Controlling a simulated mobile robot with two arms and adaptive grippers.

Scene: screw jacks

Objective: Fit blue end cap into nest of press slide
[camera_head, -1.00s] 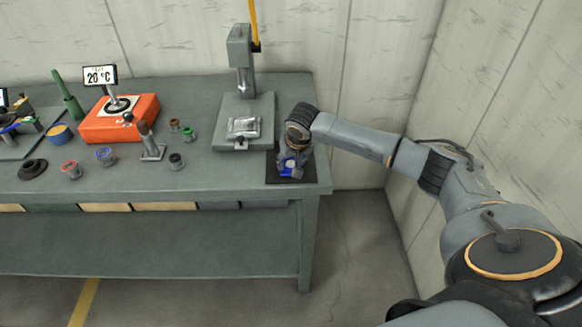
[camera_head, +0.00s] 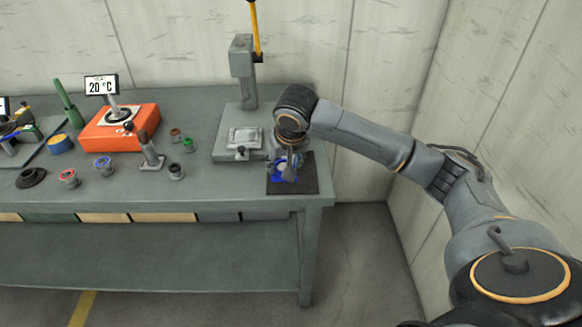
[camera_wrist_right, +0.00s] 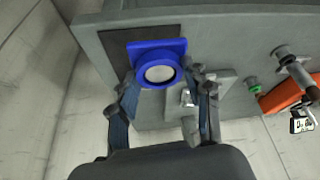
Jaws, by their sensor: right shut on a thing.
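The blue end cap (camera_head: 282,174) has a square flange and a round collar. In the right wrist view the cap (camera_wrist_right: 146,48) sits between the fingertips of my right gripper (camera_wrist_right: 160,82), which is shut on it. In the head view this gripper (camera_head: 288,163) is over the dark mat (camera_head: 302,185) at the bench's right end. The press (camera_head: 243,72) stands just left of it. Its slide (camera_head: 245,137) has a pale top plate and lies left of and behind the cap. I cannot make out the nest clearly. My left gripper is not in view.
The orange 20 °C unit (camera_head: 112,135) stands further left on the grey bench (camera_head: 130,195). Small ringed parts and a small upright stand (camera_head: 150,152) are between it and the press. A yellow vertical bar (camera_head: 256,30) hangs by the press. The wall is close behind.

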